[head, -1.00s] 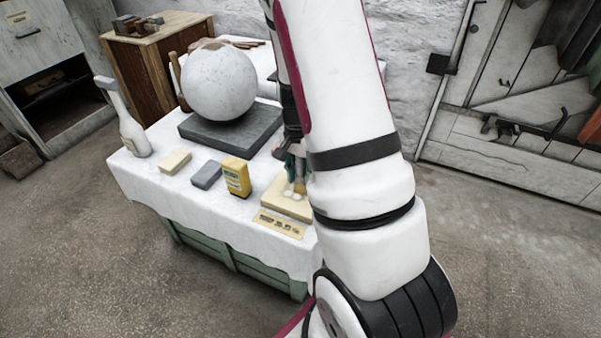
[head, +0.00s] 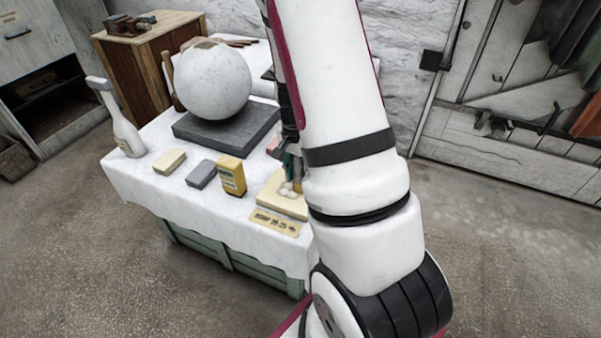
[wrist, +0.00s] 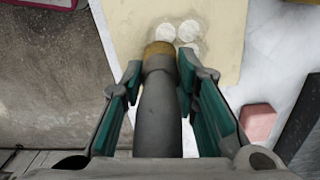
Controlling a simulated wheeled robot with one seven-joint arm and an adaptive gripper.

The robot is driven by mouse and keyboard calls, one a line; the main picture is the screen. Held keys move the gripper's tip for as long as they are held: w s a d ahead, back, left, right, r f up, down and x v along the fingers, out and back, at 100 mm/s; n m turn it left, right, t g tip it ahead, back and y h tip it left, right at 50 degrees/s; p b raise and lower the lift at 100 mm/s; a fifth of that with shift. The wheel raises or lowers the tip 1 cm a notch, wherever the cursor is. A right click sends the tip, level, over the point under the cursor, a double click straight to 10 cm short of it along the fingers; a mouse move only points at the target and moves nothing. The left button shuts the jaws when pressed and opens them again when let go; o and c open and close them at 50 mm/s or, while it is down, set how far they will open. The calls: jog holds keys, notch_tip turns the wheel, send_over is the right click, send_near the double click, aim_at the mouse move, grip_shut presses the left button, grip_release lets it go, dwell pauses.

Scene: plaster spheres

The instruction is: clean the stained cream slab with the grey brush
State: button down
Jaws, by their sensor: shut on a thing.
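The cream slab (head: 275,202) lies at the front right of the white-covered table, partly hidden by my arm. In the wrist view the slab (wrist: 130,22) fills the upper middle, with a faint grey stain (wrist: 205,48) and two pale round spots (wrist: 176,31) on it. My gripper (wrist: 160,92) is shut on the grey brush (wrist: 160,115), whose handle lies between the teal pads. The brush's tan-brown end points at the slab, just short of the pale spots in the picture; contact cannot be told. In the head view my gripper (head: 291,163) is mostly hidden.
Left of the slab stand a yellow box (head: 232,176), a grey block (head: 202,174) and a cream block (head: 169,162). A label card (head: 275,222) lies in front. A pink block (wrist: 257,122) is right of my gripper. The plaster sphere (head: 213,82) rests on a dark slab behind.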

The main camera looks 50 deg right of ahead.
jog(key=shift+w+a, duration=0.25)
jog(key=shift+w, duration=0.35)
jog(key=shift+w+a, duration=0.2)
jog(key=shift+w, duration=0.35)
jog(key=shift+s, duration=0.1)
jog(key=shift+s+d, duration=0.3)
jog(key=shift+s, duration=0.4)
jog(key=shift+s+d, duration=0.25)
jog(key=shift+s, duration=0.4)
jog(key=shift+w+a+p, duration=0.3)
jog(key=shift+w, duration=0.45)
jog(key=shift+w+a+p, duration=0.25)
jog(key=shift+w, duration=0.45)
jog(key=shift+s+r, duration=0.1)
jog(key=shift+s+d+r+p, duration=0.3)
jog(key=shift+s+r+p, duration=0.25)
jog(key=shift+s+r, duration=0.15)
